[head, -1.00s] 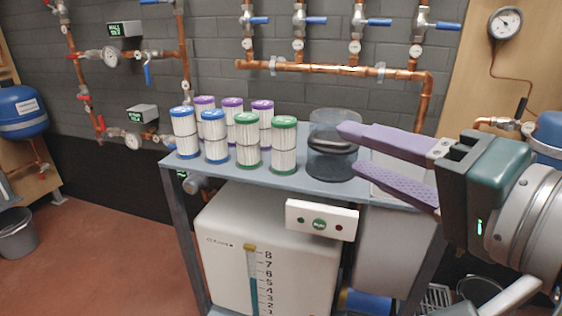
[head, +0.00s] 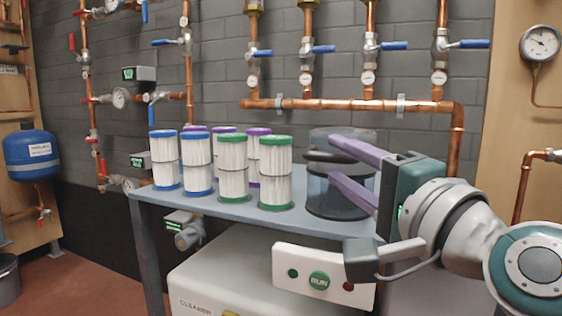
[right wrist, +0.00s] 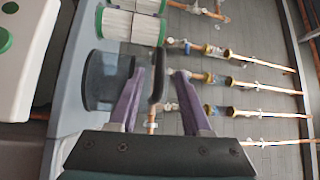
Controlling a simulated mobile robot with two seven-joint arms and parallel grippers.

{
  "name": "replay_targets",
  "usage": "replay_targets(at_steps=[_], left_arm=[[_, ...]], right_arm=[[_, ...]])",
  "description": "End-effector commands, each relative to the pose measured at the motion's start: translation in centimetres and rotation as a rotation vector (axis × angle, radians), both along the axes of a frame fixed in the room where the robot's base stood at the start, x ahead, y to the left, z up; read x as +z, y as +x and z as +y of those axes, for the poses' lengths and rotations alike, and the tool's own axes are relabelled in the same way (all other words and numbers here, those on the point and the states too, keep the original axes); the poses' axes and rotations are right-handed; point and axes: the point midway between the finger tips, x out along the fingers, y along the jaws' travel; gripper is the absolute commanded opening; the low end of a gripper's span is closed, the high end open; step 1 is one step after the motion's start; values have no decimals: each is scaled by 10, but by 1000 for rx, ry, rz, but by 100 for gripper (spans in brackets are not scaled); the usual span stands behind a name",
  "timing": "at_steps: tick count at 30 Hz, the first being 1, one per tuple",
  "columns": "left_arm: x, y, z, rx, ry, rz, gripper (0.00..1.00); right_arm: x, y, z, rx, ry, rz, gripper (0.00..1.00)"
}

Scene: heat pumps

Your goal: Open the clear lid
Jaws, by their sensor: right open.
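A clear, smoky cylindrical container (head: 335,205) stands at the right end of the grey-blue bench top. Its clear upper part (head: 328,138) looks like the lid, with a dark flat piece (head: 318,157) at its middle height. In the right wrist view the fingers of this gripper (right wrist: 158,72) stand on either side of a black upright piece (right wrist: 157,87), beside the clear container (right wrist: 104,80). Whether they touch it I cannot tell. My left gripper is out of view.
Several white filter cartridges (head: 232,165) with blue, green and purple caps stand left of the container. Copper pipes (head: 340,104) with blue-handled valves run along the wall behind.

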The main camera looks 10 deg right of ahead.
Motion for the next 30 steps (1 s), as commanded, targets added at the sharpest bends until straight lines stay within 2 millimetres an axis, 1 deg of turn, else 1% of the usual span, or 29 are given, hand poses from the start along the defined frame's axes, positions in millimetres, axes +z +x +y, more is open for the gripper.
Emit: replay_targets(at_steps=[1, 3, 6, 10, 17, 20, 30], left_arm=[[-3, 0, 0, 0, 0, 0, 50], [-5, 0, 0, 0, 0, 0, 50], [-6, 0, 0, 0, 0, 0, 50], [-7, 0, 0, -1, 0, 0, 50], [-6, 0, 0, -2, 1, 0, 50], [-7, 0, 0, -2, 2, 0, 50], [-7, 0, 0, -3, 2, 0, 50]], right_arm=[[1, 8, 2, 0, 2, -3, 48], [1, 17, 3, -1, 1, -2, 48], [2, 26, 5, -1, 0, 0, 48], [4, 30, 6, 0, -1, 0, 48], [4, 31, 6, 0, -1, 1, 48], [4, 31, 6, 1, -1, 1, 38], [4, 30, 6, 1, -1, 1, 0]])
